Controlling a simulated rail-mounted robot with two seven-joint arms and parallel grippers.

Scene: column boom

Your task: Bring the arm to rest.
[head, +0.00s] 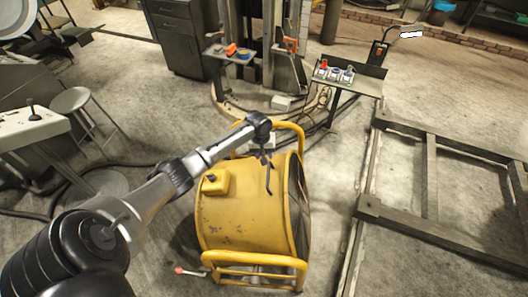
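My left arm comes in from the lower left and reaches out over a yellow drum-shaped fan (235,215). My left gripper (266,162) hangs down from the dark wrist, in front of the fan's upper part in the picture. Its thin dark fingers are small, and I cannot tell whether they are open or shut. I see nothing clearly held in it. I cannot tell whether it touches the fan's housing. My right gripper is not in view.
A small side table (348,84) with several small items stands at the upper right, and a shelf (230,54) with tools stands behind the fan. A stool (72,100) and a control desk (30,130) are at left. A metal floor frame (440,220) lies at right.

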